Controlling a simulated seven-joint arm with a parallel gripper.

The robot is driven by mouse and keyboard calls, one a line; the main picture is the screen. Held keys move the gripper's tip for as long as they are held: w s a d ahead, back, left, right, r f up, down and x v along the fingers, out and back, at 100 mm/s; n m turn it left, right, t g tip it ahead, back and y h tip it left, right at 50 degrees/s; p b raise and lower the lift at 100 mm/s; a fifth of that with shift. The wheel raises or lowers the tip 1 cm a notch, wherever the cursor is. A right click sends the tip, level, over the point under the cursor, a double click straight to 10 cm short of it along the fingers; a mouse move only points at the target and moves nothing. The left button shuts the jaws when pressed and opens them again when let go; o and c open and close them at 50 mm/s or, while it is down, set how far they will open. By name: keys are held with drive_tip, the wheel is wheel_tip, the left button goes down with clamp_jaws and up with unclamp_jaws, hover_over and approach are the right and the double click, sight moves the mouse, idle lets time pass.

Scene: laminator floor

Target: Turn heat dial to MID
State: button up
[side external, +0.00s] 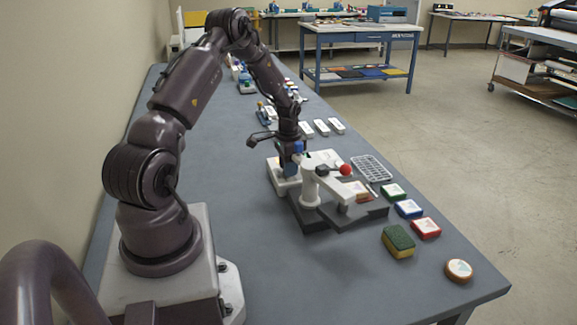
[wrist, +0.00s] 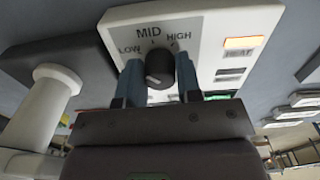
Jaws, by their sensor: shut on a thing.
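The black heat dial (wrist: 159,66) sits on a white control panel (wrist: 220,25) in the wrist view. LOW, MID and HIGH are printed around its far side, left to right. My gripper (wrist: 160,78) has its two blue fingers on either side of the dial, shut on it. A small pale mark shows on the knob's near, lower-left part; which setting the dial points to is hard to tell. In the side external view, my gripper (side external: 291,168) is down at the white panel (side external: 283,186), and the dial is hidden there.
A white post and arm with a red ball (side external: 345,170) stand beside the panel on a dark base (side external: 315,217). A lit orange indicator (wrist: 243,42) is on the panel. Coloured blocks (side external: 408,209) and a sponge (side external: 398,241) lie nearby. The table's near middle is clear.

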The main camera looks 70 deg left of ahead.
drive_tip(key=m, duration=0.7)
idle(0.6)
drive_tip(key=o, duration=0.9)
drive_tip(key=shift+o, duration=0.2)
wheel_tip(320, 180, up, 13)
